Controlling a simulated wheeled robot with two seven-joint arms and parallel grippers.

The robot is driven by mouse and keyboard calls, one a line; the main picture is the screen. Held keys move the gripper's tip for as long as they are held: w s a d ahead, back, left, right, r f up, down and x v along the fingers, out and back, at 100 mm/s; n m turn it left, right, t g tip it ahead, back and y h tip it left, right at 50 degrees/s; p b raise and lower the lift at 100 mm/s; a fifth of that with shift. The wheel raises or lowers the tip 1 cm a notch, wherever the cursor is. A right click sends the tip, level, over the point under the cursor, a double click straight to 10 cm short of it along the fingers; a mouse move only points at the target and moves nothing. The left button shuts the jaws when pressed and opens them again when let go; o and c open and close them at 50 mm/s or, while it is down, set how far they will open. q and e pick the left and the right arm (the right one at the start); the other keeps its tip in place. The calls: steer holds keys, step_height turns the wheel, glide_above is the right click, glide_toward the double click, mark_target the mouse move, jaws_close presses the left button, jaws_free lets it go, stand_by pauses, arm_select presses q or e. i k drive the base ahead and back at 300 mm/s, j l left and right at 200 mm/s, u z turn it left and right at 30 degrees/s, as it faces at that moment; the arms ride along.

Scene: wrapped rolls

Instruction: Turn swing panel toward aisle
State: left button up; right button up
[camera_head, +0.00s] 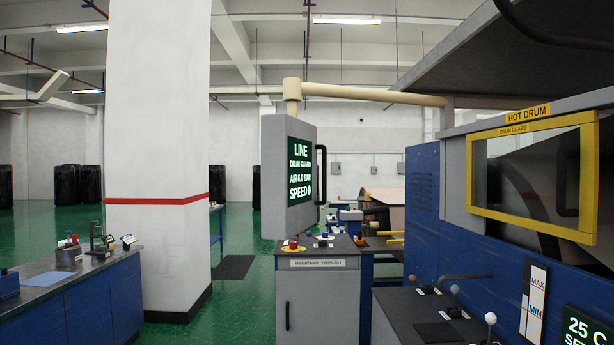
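The swing panel (288,177) is a grey box hanging from a cream overhead arm (365,93) in the middle of the head view. Neither of my grippers shows in this view.
A grey cabinet (318,300) with buttons on top stands below the panel. The blue machine with a yellow-framed window (530,172) fills the right. A white pillar (158,230) and a blue bench (85,305) stand left. Green floor (240,298) lies open between pillar and cabinet.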

mark_target(289, 147)
steer(key=i+j, duration=0.1)
steer(key=i, duration=1.8)
